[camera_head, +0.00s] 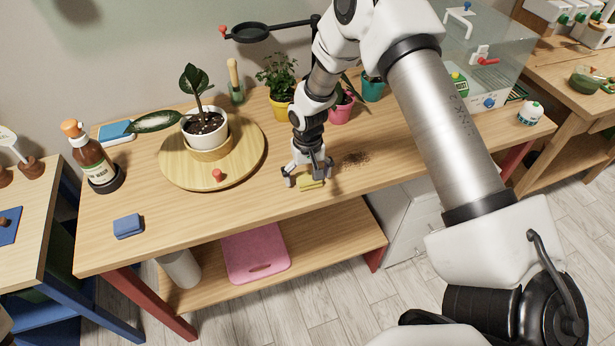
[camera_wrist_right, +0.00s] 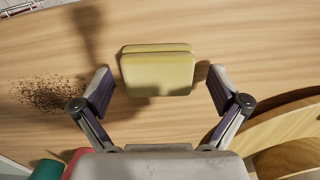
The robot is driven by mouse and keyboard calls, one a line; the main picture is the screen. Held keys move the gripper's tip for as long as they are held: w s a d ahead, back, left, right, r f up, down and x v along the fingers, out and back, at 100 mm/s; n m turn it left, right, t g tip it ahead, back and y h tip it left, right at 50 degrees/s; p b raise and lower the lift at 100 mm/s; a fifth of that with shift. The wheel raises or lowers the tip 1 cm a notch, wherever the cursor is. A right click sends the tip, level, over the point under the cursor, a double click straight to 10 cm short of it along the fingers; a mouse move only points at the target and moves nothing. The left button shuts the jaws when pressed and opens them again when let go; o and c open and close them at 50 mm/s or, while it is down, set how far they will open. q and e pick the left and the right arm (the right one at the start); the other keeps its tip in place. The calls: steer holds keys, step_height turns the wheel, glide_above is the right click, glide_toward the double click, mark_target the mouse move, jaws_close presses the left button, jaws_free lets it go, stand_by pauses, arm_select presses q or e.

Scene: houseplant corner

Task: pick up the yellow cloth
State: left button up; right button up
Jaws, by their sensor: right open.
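The yellow cloth (camera_head: 311,184) lies folded on the wooden table near its front edge. In the right wrist view the cloth (camera_wrist_right: 158,70) is a flat, rounded block just ahead of and between the fingertips. My right gripper (camera_head: 308,176) is open and points down over the cloth. In the wrist view its two fingers (camera_wrist_right: 160,91) stand on either side of the cloth, with a gap on both sides. In the head view the gripper hides part of the cloth. My left gripper does not show.
A round wooden turntable (camera_head: 180,170) with a white-potted plant (camera_head: 205,128) stands left of the gripper. Spilled soil (camera_head: 355,158) lies to its right. A blue sponge (camera_head: 128,226) lies front left.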

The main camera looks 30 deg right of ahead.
mark_target(310, 178)
steer(key=shift+s+r, duration=0.15)
steer(key=shift+s, duration=0.1)
steer(key=shift+c, duration=1)
steer(key=shift+s+r, duration=0.2)
steer(key=shift+s, duration=0.05)
steer(key=c, duration=0.8)
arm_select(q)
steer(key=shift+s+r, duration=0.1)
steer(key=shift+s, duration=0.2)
arm_select(e)
steer(key=shift+w+f, duration=0.1)
steer(key=shift+w, duration=0.05)
steer(key=shift+c, duration=0.6)
steer(key=shift+w+r+b, duration=0.2)
steer(key=shift+r+b, duration=0.25)
steer(key=shift+r, duration=0.25)
steer(key=shift+s+r+b, duration=0.2)
steer(key=shift+s+r, duration=0.05)
steer(key=shift+r, duration=0.25)
steer(key=shift+s+r+b, duration=0.2)
steer(key=shift+s+r, duration=0.05)
steer(key=shift+r, duration=0.2)
arm_select(q)
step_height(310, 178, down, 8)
steer(key=b, duration=0.6)
arm_select(e)
steer(key=s+r, duration=0.1)
steer(key=s, duration=1.4)
steer(key=shift+a+r, duration=0.35)
steer(key=shift+a, duration=0.05)
